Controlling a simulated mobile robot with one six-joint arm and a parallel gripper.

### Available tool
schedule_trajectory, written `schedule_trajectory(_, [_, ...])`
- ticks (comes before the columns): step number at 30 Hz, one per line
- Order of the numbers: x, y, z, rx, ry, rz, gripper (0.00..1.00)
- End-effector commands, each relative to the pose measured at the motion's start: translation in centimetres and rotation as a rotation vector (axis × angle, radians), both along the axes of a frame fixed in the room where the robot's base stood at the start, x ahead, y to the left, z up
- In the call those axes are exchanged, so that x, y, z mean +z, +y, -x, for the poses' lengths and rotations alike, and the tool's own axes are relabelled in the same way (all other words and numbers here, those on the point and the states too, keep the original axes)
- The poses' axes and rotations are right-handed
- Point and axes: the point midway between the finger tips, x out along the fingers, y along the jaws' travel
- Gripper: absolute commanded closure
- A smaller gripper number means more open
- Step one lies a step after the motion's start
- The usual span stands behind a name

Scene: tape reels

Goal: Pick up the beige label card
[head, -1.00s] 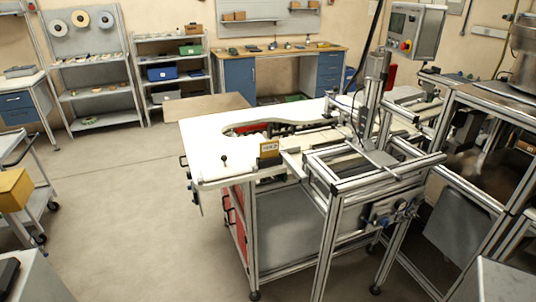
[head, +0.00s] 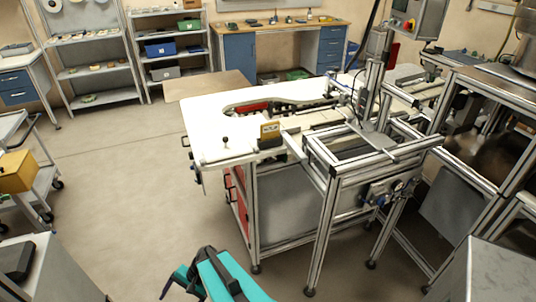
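A small yellowish-beige card (head: 270,130) with dark marks stands upright in a dark block (head: 270,142) at the front edge of the white worktable (head: 215,120). It looks like the beige label card, but its print is too small to read. A teal and black part of my own arm shows at the bottom of the view, in front of the table and well apart from the card.
A metal frame (head: 335,190) with an upright column stands just right of the card. A small black knob (head: 226,141) stands left of it. A trolley with a yellow box (head: 16,172) is at the left. Open floor (head: 130,200) lies between.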

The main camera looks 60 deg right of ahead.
Motion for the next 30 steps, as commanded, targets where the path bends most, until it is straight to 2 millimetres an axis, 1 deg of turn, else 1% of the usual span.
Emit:
schedule_trajectory(1, [1.3,-1.5,-1.0,-0.08,-0.018,-0.022,0.12])
schedule_trajectory(5, [4.2,-5.2,-3.4,-0.289,-0.063,-0.095,0.12])
schedule_trajectory(6, [5.2,-6.4,-4.1,-0.353,-0.078,-0.12,0.12])
schedule_trajectory(8, [6.7,-8.4,-5.0,-0.449,-0.1,-0.159,0.12])
schedule_trajectory(9, [7.7,-9.8,-5.5,-0.515,-0.115,-0.186,0.12])
schedule_trajectory(11, [9.3,-12.0,-6.2,-0.609,-0.139,-0.228,0.12])
schedule_trajectory(14, [11.9,-15.8,-7.0,-0.765,-0.181,-0.3,0.12])
schedule_trajectory(15, [13.0,-17.4,-7.2,-0.826,-0.198,-0.331,0.12])
schedule_trajectory(17, [14.7,-20.0,-7.3,-0.918,-0.226,-0.377,0.12])
schedule_trajectory(18, [15.8,-21.7,-7.3,-0.979,-0.245,-0.409,0.12])
schedule_trajectory(19, [16.6,-23.0,-7.2,-1.023,-0.26,-0.434,0.12])
schedule_trajectory(20, [17.4,-24.4,-7.0,-1.067,-0.274,-0.459,0.12])
schedule_trajectory(21, [18.5,-26.2,-6.8,-1.126,-0.296,-0.492,0.12])
schedule_trajectory(23, [20.2,-28.9,-6.3,-1.211,-0.328,-0.545,0.12])
schedule_trajectory(24, [21.4,-30.7,-5.8,-1.266,-0.35,-0.58,0.12])
schedule_trajectory(26, [22.9,-33.3,-5.0,-1.345,-0.383,-0.634,0.12])
schedule_trajectory(27, [24.0,-35.0,-4.4,-1.394,-0.407,-0.67,0.12])
schedule_trajectory(29, [25.5,-37.4,-3.4,-1.464,-0.44,-0.722,0.12])
schedule_trajectory(30, [26.5,-38.9,-2.6,-1.509,-0.462,-0.757,0.12])
